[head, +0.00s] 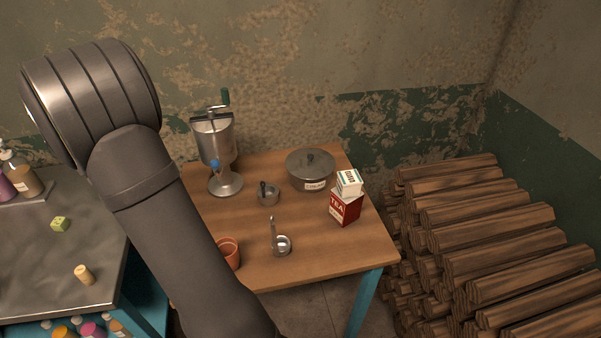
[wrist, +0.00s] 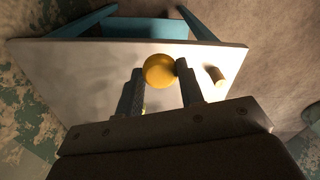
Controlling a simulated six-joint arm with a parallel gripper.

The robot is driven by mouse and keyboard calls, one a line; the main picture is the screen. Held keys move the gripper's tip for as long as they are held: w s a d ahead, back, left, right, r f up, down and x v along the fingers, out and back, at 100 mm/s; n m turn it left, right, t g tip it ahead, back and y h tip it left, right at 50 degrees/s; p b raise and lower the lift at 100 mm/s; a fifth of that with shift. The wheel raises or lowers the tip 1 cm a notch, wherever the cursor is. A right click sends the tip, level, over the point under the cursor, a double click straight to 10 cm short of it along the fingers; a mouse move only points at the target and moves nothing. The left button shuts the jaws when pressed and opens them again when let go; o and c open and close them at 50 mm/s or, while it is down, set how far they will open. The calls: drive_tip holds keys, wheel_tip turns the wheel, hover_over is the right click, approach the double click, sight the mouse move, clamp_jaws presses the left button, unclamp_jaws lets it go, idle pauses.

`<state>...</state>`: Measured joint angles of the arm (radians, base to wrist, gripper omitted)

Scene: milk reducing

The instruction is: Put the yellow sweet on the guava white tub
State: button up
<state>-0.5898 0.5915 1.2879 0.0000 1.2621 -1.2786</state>
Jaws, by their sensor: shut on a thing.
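In the wrist view, my gripper (wrist: 161,82) is shut on a round yellow ball, the yellow sweet (wrist: 159,70), held between the fingertips above a pale tabletop. In the head view, my arm hides the gripper and the sweet. I cannot make out a tub marked guava in either view. A small white box (head: 349,182) with a label too small to read stands on a red tea box (head: 345,206) on the wooden table.
The wooden table (head: 305,265) holds a metal grinder (head: 213,140), a lidded pot (head: 310,168), small metal cups and an orange cup (head: 229,252). The left metal table (head: 50,270) holds a green cube (head: 60,224) and a tan cylinder (head: 84,274). Logs (head: 480,240) are stacked right.

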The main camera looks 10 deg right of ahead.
wheel_tip(320, 180, up, 13)
drive_tip(key=w+d+m, duration=0.2)
drive_tip(key=d+m, duration=0.3)
drive_tip(key=d, duration=1.5)
drive_tip(key=w+d+m, duration=0.2)
drive_tip(key=d+m, duration=0.3)
drive_tip(key=d, duration=1.5)
drive_tip(key=s+d+m, duration=0.5)
drive_tip(key=s+d, duration=0.4)
drive_tip(key=d, duration=0.4)
drive_tip(key=s+d+m, duration=0.4)
drive_tip(key=s+d, duration=0.4)
drive_tip(key=d, duration=0.5)
hover_over(350, 177)
wheel_tip(350, 177, down, 12)
drive_tip(key=shift+r, duration=0.15)
drive_tip(key=shift+w, duration=0.1)
drive_tip(key=shift+f, duration=2.1)
